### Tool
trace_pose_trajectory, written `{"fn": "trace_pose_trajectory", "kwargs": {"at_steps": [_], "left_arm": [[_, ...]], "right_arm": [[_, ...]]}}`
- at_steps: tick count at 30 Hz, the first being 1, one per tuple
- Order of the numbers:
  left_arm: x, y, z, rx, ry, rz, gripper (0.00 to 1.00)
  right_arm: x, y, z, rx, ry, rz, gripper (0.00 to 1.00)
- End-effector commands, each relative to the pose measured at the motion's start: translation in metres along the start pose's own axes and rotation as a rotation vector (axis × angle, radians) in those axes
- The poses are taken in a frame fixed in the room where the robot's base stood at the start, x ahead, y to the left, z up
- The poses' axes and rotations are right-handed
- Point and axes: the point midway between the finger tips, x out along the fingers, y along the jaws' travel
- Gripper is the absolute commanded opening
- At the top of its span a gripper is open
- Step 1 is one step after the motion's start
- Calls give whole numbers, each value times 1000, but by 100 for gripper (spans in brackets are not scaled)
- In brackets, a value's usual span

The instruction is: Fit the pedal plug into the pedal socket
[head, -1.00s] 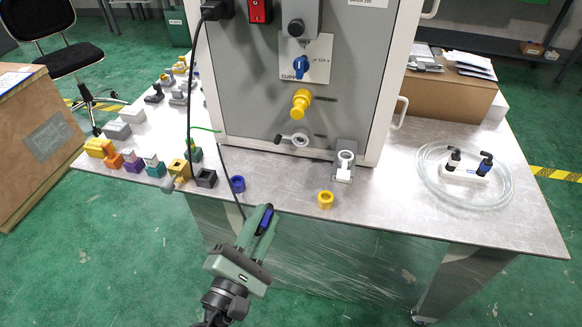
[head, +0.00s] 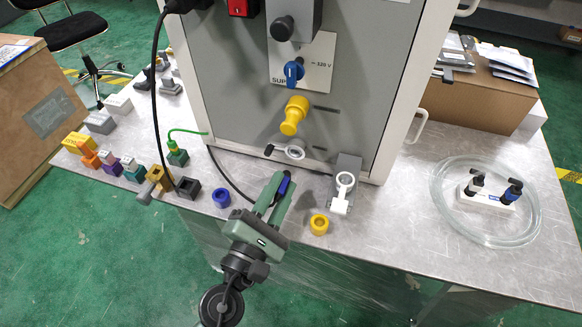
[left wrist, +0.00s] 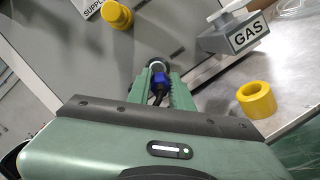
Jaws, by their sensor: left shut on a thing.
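My left gripper (head: 280,190) is shut on a blue plug (head: 283,187), which I take to be the pedal plug. The plug also shows between the fingers in the left wrist view (left wrist: 161,78), with a black cable at its near end. The gripper is over the table's front part, below and in front of the machine's panel. A pale ring-shaped socket (head: 294,153) with a black lever sits low on the panel; I cannot read a pedal label on it. The plug is apart from it in the head view. My right gripper is not in view.
A yellow ring (head: 319,224) and a blue ring (head: 221,197) lie on the table on either side of the gripper. The grey GAS block (left wrist: 235,35) stands to the right. Several coloured connectors stand at the left. A yellow knob (head: 294,115) juts from the panel.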

Motion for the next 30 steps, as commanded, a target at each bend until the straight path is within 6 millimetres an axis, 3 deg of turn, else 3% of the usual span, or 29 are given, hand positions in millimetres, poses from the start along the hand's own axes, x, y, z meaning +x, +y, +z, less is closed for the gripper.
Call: {"fn": "trace_pose_trajectory", "kwargs": {"at_steps": [7, 14, 30], "left_arm": [[0, 0, 0, 0, 0, 0, 0], [-2, 1, 2, 1, 2, -1, 0], [39, 1, -5, 0, 2, 1, 0]], "right_arm": [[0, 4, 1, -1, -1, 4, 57], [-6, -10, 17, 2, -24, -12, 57], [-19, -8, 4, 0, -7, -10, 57]]}}
